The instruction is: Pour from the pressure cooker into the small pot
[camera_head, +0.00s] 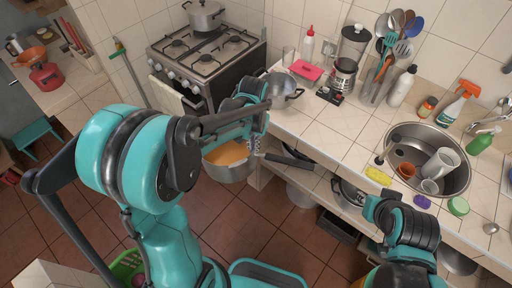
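The pressure cooker (228,172) is a grey metal pot with orange contents and a long black handle (290,160) pointing right. It hangs roughly level over the floor, in front of the counter's left end. My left gripper (257,146) is at its right rim where the handle begins and seems shut on it; the arm hides part of the pot. A small metal pot (288,88) stands on the counter's left end, behind my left gripper and partly covered by it. My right gripper (372,207) is by the counter's front edge below the sink; its fingers are not clear.
A stove (205,62) with a lidded pot (204,16) stands at back left. A pink sponge (305,70), a dark can (342,77) and bottles are right of the small pot. The sink (460,180) holds cups. The counter's middle (335,125) is clear.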

